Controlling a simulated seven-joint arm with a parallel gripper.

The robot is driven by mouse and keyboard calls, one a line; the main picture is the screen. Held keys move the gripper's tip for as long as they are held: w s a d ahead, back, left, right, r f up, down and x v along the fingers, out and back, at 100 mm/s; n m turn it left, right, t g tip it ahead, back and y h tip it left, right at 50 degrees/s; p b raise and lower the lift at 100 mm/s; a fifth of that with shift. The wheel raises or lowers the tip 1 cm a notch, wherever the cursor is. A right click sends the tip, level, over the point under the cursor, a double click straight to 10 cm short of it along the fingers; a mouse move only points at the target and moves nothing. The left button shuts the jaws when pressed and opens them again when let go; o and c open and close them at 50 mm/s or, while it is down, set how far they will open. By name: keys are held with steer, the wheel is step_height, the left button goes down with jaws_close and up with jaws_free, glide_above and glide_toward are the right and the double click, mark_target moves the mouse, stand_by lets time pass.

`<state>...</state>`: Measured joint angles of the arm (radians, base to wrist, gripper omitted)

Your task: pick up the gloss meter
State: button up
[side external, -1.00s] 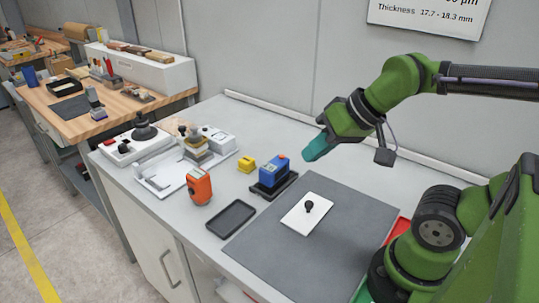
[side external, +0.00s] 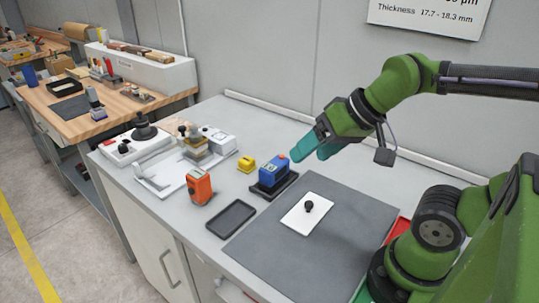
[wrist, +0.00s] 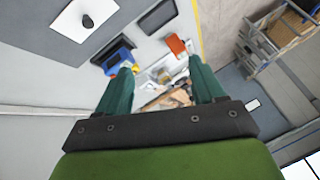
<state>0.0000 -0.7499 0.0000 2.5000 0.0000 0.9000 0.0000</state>
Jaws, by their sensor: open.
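A blue boxy meter with a small display and an orange button (side external: 272,175), which looks like the gloss meter, sits in a black cradle (side external: 284,188) on the light bench. The blue meter also shows in the wrist view (wrist: 117,57), near the left fingertip. An orange handheld device with a display (side external: 199,187) stands upright to its left; the labels are too small to read. My gripper (side external: 309,158) is open and empty, up and right of the blue meter. Its teal fingers are spread wide in the wrist view (wrist: 158,68).
An empty black tray (side external: 231,219) lies in front. A grey mat (side external: 350,235) holds a white plate with a black knob (side external: 306,214). White fixtures (side external: 175,185) stand farther left. The wall runs behind the bench.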

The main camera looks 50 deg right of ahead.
steer(key=shift+o, duration=0.6)
